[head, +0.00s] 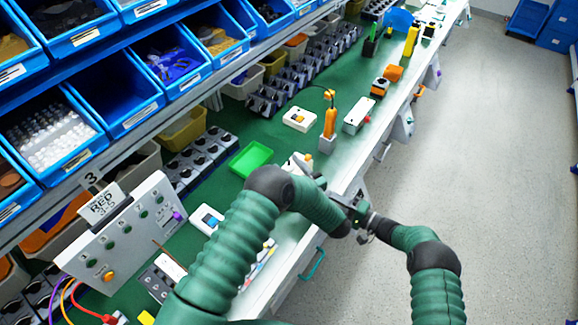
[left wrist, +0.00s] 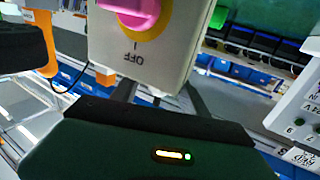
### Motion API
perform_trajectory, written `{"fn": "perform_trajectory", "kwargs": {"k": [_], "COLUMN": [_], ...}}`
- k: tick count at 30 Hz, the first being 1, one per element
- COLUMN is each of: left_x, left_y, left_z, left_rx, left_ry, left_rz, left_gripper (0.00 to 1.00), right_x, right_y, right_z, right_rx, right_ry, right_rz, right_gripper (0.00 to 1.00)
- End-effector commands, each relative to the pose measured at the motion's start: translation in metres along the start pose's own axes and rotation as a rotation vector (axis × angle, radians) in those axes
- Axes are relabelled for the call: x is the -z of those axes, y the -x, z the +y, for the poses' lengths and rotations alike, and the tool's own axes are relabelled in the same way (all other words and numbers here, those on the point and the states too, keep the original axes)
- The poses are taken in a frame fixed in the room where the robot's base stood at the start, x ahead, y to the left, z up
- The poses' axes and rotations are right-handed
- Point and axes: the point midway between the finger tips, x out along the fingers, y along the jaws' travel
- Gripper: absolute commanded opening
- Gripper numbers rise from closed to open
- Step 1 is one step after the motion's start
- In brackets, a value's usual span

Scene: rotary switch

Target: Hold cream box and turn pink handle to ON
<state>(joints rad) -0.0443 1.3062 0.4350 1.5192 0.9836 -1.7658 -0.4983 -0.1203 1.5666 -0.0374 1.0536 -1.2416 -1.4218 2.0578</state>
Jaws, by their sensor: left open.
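The cream box (left wrist: 150,50) fills the upper middle of the left wrist view, tilted and cut off by the top edge. Its pink handle (left wrist: 130,12) sits over a yellow ring, and the word OFF below reads upside down. In the head view a cream box (head: 298,163) stands on the bench, partly hidden by my left arm; I cannot tell surely that it is the same one. My left gripper (head: 322,183) is open close by, at the bench's front edge, its fingers partly hidden. The right arm reaches in from the right; its gripper cannot be made out clearly.
A green tray (head: 250,159), an orange-handled tool (head: 329,115) and other small boxes stand on the green bench. A panel with round buttons (head: 125,232) is at the left. Blue bins (head: 115,93) line the shelf above.

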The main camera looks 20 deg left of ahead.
Motion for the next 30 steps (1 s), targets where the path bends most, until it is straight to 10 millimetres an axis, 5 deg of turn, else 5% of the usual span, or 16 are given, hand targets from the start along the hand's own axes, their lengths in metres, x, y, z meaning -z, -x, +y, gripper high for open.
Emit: {"fn": "perform_trajectory", "kwargs": {"k": [7, 15, 21, 30], "left_x": [-0.001, -0.001, -0.002, -0.002], "left_y": [0.014, 0.082, 0.115, 0.12], "left_z": [0.001, 0.002, 0.002, 0.001], "left_rx": [-0.003, -0.005, -0.002, 0.001], "left_ry": [-0.001, -0.001, -0.001, -0.001], "left_rz": [-0.002, -0.001, -0.001, -0.001], "left_gripper": [0.53, 0.53, 0.53, 0.53], "right_x": [0.0, 0.0, 0.0, 0.0], "right_y": [0.0, 0.0, 0.0, 0.0], "right_z": [0.0, 0.0, 0.0, 0.0], "right_rx": [0.0, 0.0, 0.0, 0.0], "right_ry": [0.0, 0.0, 0.0, 0.0], "right_rz": [0.0, 0.0, 0.0, 0.0], "right_gripper": [0.35, 0.35, 0.35, 0.35]}}
